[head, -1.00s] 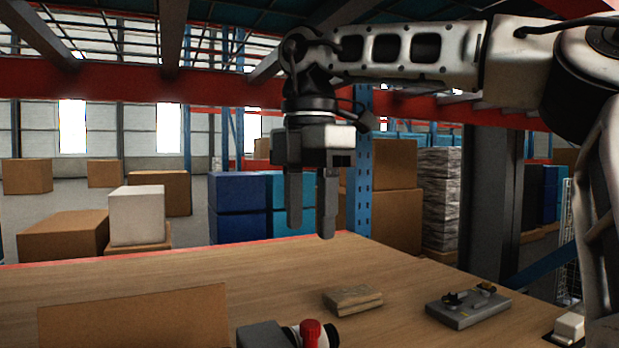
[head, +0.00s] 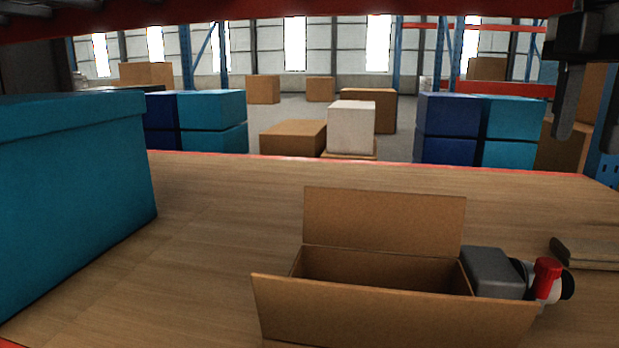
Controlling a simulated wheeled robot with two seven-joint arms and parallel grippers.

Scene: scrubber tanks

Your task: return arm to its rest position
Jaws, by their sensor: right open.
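My right gripper (head: 586,105) hangs at the upper right edge of the head view, fingers pointing down. Its jaws are apart and nothing shows between them. It is above the far right part of the wooden table, clear of the objects there. The rest of the right arm is outside the picture. My left gripper and arm are not in view.
An open cardboard box (head: 380,270) stands on the wooden table (head: 215,215). A grey device with a red knob (head: 547,278) is at its right, then a flat wooden piece (head: 590,253). A large teal box (head: 70,195) fills the left. The table's middle-left is clear.

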